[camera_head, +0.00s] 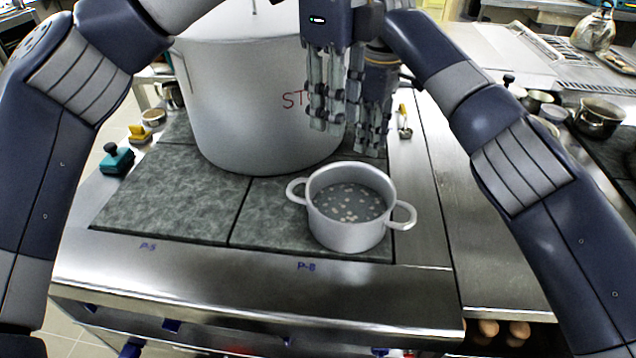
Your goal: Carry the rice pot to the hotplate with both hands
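The rice pot (347,237) is a small light-grey pot with a loop handle on each side. It stands upright on the front right dark plate (262,231), marked P-8. Pale grains show in grey liquid inside it. My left gripper (326,122) hangs fingers-down in front of the big stockpot, above and behind the rice pot. My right gripper (370,150) hangs just right of it and lower, close behind the rice pot's rim. The grippers overlap in the picture. Neither is on a handle, and their finger gaps are unclear.
A large white stockpot (235,120) with red lettering stands behind and left of the rice pot. The front left plate (165,205), marked P-5, is bare in front. A steel counter (480,220) lies to the right, with several pans (600,117) farther back.

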